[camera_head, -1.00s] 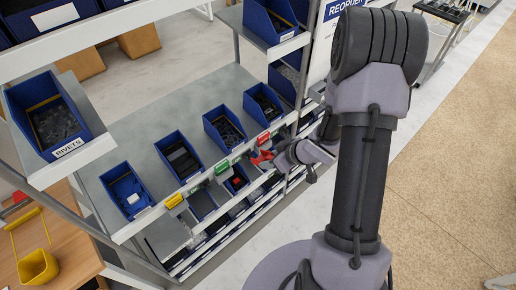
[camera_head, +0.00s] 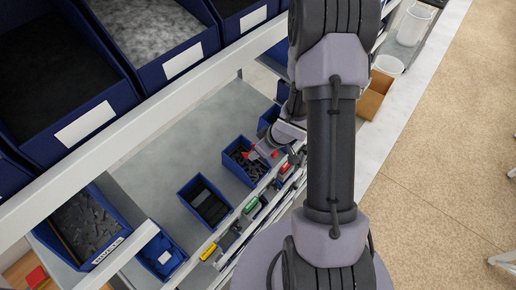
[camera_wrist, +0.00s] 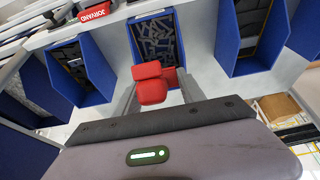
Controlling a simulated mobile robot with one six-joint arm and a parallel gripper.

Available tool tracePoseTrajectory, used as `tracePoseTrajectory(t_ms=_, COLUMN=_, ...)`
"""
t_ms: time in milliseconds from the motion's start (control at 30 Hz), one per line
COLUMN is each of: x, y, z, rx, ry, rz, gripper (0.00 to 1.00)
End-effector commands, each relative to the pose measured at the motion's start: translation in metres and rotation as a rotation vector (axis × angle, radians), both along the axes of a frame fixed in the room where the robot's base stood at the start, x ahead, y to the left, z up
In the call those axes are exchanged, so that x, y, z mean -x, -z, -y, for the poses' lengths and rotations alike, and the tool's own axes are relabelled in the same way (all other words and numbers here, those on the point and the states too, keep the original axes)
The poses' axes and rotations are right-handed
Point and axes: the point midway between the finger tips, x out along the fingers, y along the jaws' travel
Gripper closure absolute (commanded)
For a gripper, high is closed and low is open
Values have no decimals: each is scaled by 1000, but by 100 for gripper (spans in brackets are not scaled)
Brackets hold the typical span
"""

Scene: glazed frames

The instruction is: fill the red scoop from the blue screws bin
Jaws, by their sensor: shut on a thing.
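The red scoop (camera_wrist: 150,86) is between the two fingers of my gripper (camera_wrist: 160,92) in the wrist view, and my gripper is shut on it. In the head view, red parts of the scoop (camera_head: 250,155) show at my gripper (camera_head: 264,148), over or very near a blue bin (camera_head: 231,174) of loose dark grey, screw-like pieces. That bin (camera_wrist: 134,52) lies just beyond the scoop in the wrist view. I cannot tell whether the scoop touches the pieces, or whether any are in it. No label naming this bin as screws is readable.
A blue bin of black pieces (camera_head: 206,203) stands to the left, and another blue bin (camera_head: 268,118) to the right, partly behind my arm. A shelf beam (camera_head: 150,125) with large blue bins runs above. Coloured tool handles (camera_head: 251,205) line the shelf front.

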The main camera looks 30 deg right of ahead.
Motion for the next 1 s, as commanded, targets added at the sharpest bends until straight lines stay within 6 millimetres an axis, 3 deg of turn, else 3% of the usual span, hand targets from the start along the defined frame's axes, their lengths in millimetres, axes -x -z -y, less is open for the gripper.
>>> tracePoseTrajectory(t_ms=100, x=0, y=21, z=0, rx=0, ry=0, rz=0, gripper=100)
tracePoseTrajectory(t_ms=700, x=0, y=98, z=0, rx=-1, ry=0, rz=0, gripper=100)
tracePoseTrajectory(t_ms=1000, x=0, y=102, z=0, rx=0, ry=0, rz=1, gripper=100)
